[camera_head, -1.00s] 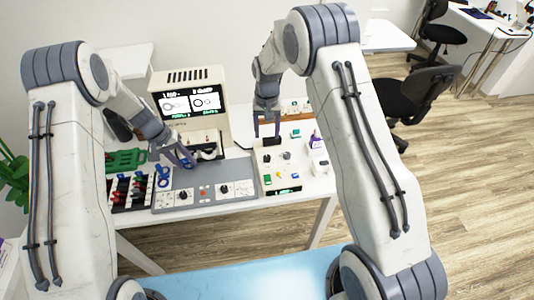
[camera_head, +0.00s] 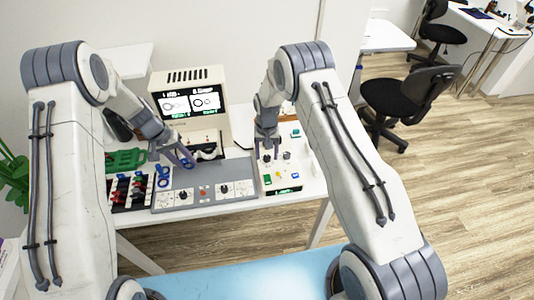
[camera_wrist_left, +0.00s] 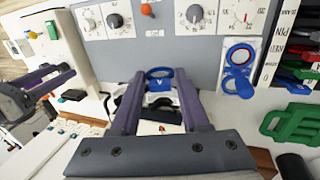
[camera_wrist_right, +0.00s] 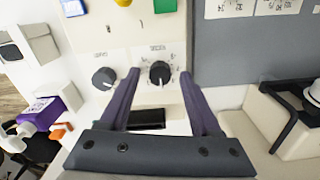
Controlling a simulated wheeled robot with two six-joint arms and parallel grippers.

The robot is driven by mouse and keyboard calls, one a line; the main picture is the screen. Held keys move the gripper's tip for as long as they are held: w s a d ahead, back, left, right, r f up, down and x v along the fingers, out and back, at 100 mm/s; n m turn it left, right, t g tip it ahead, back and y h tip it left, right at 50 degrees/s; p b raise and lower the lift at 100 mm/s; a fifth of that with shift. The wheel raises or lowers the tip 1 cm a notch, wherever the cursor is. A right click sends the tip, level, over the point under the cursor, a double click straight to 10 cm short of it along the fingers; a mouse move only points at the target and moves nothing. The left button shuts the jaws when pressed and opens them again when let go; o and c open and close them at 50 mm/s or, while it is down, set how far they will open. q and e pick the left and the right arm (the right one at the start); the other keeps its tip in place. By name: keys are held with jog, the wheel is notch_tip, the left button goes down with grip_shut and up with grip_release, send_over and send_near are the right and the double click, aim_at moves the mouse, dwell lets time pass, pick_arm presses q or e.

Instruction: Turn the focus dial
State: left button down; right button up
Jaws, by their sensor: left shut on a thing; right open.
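The focus dial (camera_wrist_right: 160,72) is a black round knob on a cream panel (camera_wrist_right: 130,30); its small upside-down label seems to read FOCUS. My right gripper (camera_head: 267,155) is over this panel. In the right wrist view its open fingers (camera_wrist_right: 160,78) point at the dial, one on each side; I cannot tell whether they touch it. A second, grey-black knob (camera_wrist_right: 104,78) sits just left of the fingers. My left gripper (camera_head: 187,161) is shut on a blue-ringed lens holder (camera_wrist_left: 160,73) above the grey panel's back edge.
A monitor unit (camera_head: 188,76) stands behind the panels. A grey panel (camera_head: 205,180) with knobs lies left of the cream one. A rack (camera_head: 130,190), a green tool (camera_head: 126,159) and another blue-ringed holder (camera_wrist_left: 239,68) are at the left.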

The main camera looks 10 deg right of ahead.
grip_shut()
jog(key=shift+n, duration=0.3)
jog(key=n, duration=0.3)
jog(key=shift+a+n, duration=0.1)
jog(key=shift+n, duration=2.3)
grip_release()
